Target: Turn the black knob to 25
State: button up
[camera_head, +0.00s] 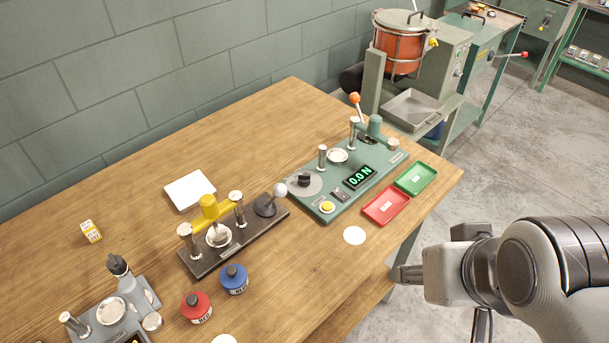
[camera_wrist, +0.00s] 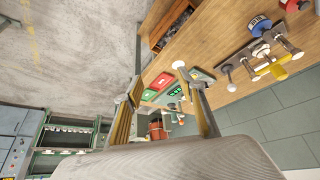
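The black knob (camera_head: 304,180) sits on a round grey dial plate at the left end of the green spring tester (camera_head: 345,186). The dial's markings are too small to read in the head view. The tester's display (camera_head: 360,176) shows 0.0 N in green. My gripper (camera_head: 402,273) is in front of the table's right part, to the right of and nearer than the tester, well apart from the knob. In the wrist view my gripper (camera_wrist: 158,72) has its two fingers apart with nothing between them. The tester is partly hidden behind a finger there, and I cannot make out the knob.
Red (camera_head: 385,207) and green (camera_head: 415,179) trays lie right of the tester. A yellow button (camera_head: 327,207) and an orange-tipped lever (camera_head: 355,98) are on it. A black-based yellow press (camera_head: 210,207) stands to its left.

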jog(key=w+a+f+g, duration=0.1)
jog(key=w+a+f, duration=0.4)
jog(key=w, duration=0.5)
jog(key=w+a+f+n+g, duration=0.1)
jog(key=w+a+f, duration=0.4)
jog(key=w, duration=0.5)
jog(key=w+a+f+n+y, duration=0.1)
jog(key=w+a+f, duration=0.4)
jog(key=w, duration=0.6)
jog(key=shift+a+g, duration=0.4)
jog(key=shift+a, duration=0.1)
jog(key=t, duration=0.2)
send_near(305, 177)
jog(key=shift+w+d+f, duration=0.15)
jog(key=shift+w+f, duration=0.35)
jog(key=shift+f, duration=0.15)
jog(key=shift+a+x, duration=0.2)
jog(key=shift+x, duration=3.55)
jog(key=shift+s, duration=0.15)
jog(key=c, duration=1.1)
